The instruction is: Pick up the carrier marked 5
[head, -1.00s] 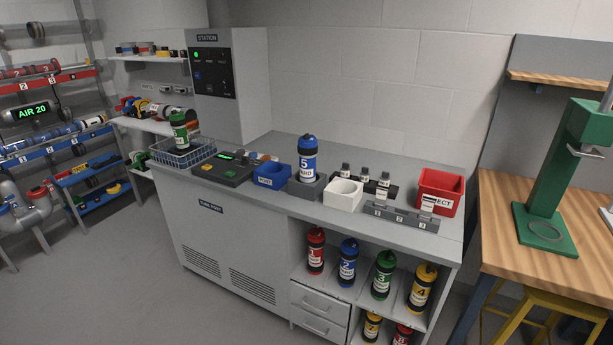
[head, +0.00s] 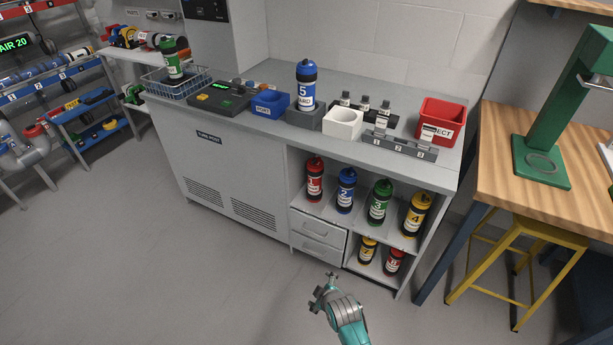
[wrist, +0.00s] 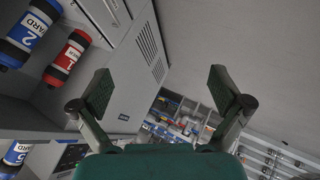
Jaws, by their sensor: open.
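The carrier marked 5 (head: 306,86) is a blue cylinder with a white label and dark bands. It stands upright in a dark grey holder (head: 305,117) on the counter. In the wrist view a blue carrier (wrist: 17,153) shows partly at the lower left edge, its number not readable. My gripper (head: 326,284) is low in front of the cabinet, well below and apart from the carrier. In the wrist view its two fingers (wrist: 166,92) are spread wide with nothing between them.
Red, blue, green and yellow carriers marked 1 to 4 stand on the shelf (head: 330,197) below the counter. A blue bin (head: 270,103), white block (head: 342,123) and red bin (head: 441,121) flank the holder. A yellow stool (head: 531,252) stands at right. Floor in front is open.

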